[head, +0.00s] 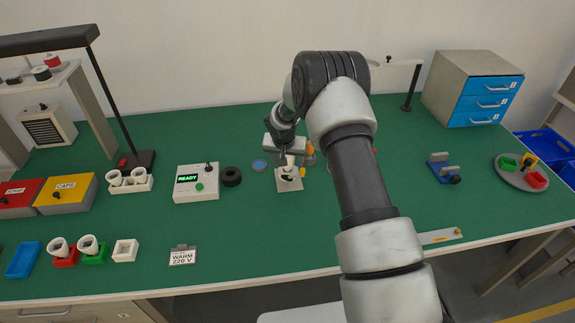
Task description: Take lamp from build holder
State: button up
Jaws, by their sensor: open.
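A white block, apparently the build holder (289,184), stands on the green bench near the middle. A small pale piece, likely the lamp (287,173), shows upright at the holder, partly covered by my gripper; its outline is too small to make out fully. My gripper (288,160) is open and points down right over the holder, with its fingers at the top of the pale piece. I cannot tell whether the fingers touch it.
Left of the holder are a black ring (231,176) and a white box reading READY (196,184). A blue disc (259,165) lies close by. Orange-handled items (309,150) stand behind my gripper. A WARM 220 V sign (183,256) stands in front.

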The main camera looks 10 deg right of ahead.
jog(key=c, duration=1.1)
notch_tip(320, 180, up, 10)
jog(key=shift+f+b, duration=0.1)
jog(key=shift+b, duration=0.2)
jog(key=shift+r+p, duration=0.8)
jog(key=shift+r, duration=1.55)
